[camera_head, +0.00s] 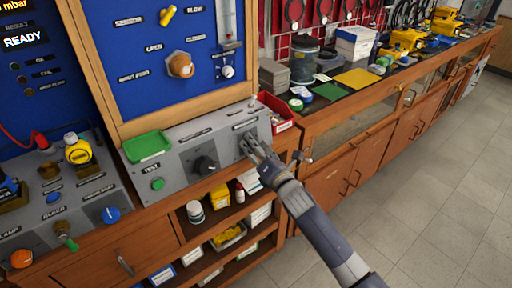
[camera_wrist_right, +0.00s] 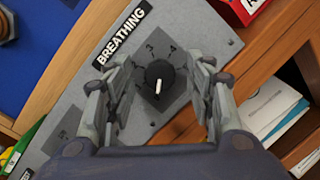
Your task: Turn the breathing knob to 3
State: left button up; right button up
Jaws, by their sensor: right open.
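The breathing knob (camera_wrist_right: 158,82) is black and round with a white pointer mark, on a grey panel under the BREATHING label (camera_wrist_right: 118,36). The pointer mark lies on the knob's lower half in the right wrist view. My right gripper (camera_wrist_right: 160,92) is open, with one finger on each side of the knob; contact cannot be told. In the head view my right gripper (camera_head: 254,146) reaches the right end of the grey panel (camera_head: 177,178) and largely hides the knob. My left gripper is not in view.
Another black knob (camera_head: 205,165), a green button (camera_head: 157,184) and a green tray (camera_head: 147,146) are left on the same panel. A red bin (camera_head: 281,112) stands just right of it. Shelves with boxes and bottles lie below. Open floor (camera_head: 430,200) is at the right.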

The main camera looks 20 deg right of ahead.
jog(key=c, duration=1.1)
